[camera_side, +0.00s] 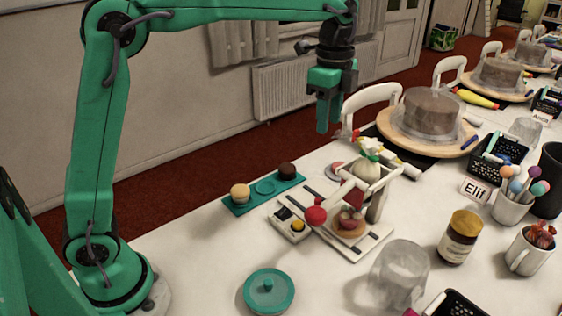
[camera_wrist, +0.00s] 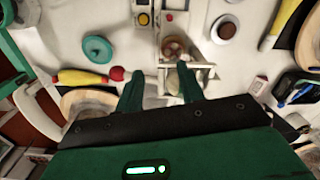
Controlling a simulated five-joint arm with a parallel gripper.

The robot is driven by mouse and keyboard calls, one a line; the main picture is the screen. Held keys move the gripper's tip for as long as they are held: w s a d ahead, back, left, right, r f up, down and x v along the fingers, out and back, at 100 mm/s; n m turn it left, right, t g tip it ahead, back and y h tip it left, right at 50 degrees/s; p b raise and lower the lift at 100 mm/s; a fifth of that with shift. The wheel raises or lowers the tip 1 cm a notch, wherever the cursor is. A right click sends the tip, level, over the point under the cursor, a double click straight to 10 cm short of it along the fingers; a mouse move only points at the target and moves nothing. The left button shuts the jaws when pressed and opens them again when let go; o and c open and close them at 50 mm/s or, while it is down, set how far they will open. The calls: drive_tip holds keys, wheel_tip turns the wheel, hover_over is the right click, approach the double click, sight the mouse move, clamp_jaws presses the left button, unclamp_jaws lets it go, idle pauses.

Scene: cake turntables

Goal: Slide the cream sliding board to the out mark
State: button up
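A pale cream-white board assembly (camera_side: 362,246) lies on the table in the side view, with dark strips along it. A white frame (camera_side: 372,181) stands over it, and a small round wooden piece with a red-topped item (camera_side: 349,219) sits on it. A red ball knob (camera_side: 316,215) is at its near left side. I cannot make out the out mark or the sliding board's exact edges. My gripper (camera_side: 328,118) hangs well above the table, behind the assembly. In the wrist view my gripper (camera_wrist: 160,90) has its fingers apart and nothing between them; the white frame (camera_wrist: 203,72) is beyond them.
A small box with a yellow button (camera_side: 296,226) is beside the assembly. A teal tray (camera_side: 265,187) holds small cakes. A teal lidded dish (camera_side: 268,290), a clear upturned cup (camera_side: 400,268) and a brown jar (camera_side: 460,238) stand nearby. A covered cake on a turntable (camera_side: 430,112) is behind.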

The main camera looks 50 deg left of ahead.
drive_tip(key=shift+w+a+m, duration=1.35)
drive_tip(key=shift+a+m, duration=0.05)
drive_tip(key=shift+a, duration=0.25)
hover_over(318, 198)
wheel_tip(318, 198, down, 16)
drive_tip(key=shift+d+r, duration=0.15)
drive_tip(key=shift+r, duration=0.05)
drive_tip(key=shift+s+f, duration=0.1)
drive_tip(key=shift+f, duration=4.6)
drive_tip(key=shift+c, duration=0.5)
drive_tip(key=c, duration=0.7)
